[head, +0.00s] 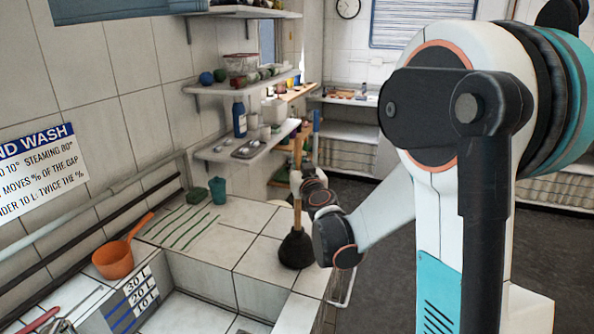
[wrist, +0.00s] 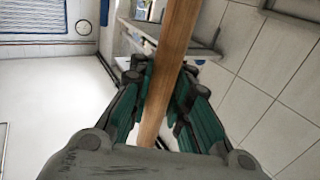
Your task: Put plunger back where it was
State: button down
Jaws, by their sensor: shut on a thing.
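The plunger has a wooden handle (head: 298,185) and a black rubber cup (head: 296,250). In the head view it is upright, with the cup at the right part of the tiled counter (head: 215,245). I cannot tell for sure whether the cup rests on the tiles. My gripper (head: 302,182) is around the upper part of the handle. In the wrist view the handle (wrist: 168,75) runs between the two fingers of my gripper (wrist: 163,98), which are shut on it. The cup is not visible in the wrist view.
An orange pan (head: 113,262) and a green cup (head: 217,190) stand on the counter. The sink basin (head: 185,315) opens at the front. Wall shelves (head: 247,148) with bottles and containers are at the back left. Tiles around the plunger's cup are clear.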

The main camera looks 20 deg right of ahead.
jog(key=shift+f, duration=0.35)
jog(key=shift+f, duration=0.15)
jog(key=c, duration=1.5)
grip_release()
jog(key=shift+r, duration=0.2)
jog(key=shift+s, duration=0.25)
jog(key=s, duration=0.3)
jog(key=s+a+p, duration=0.1)
jog(key=s, duration=0.3)
jog(key=s+a+p, duration=0.1)
jog(key=s, duration=0.3)
jog(key=shift+s+a+r, duration=0.1)
jog(key=shift+s+a, duration=0.1)
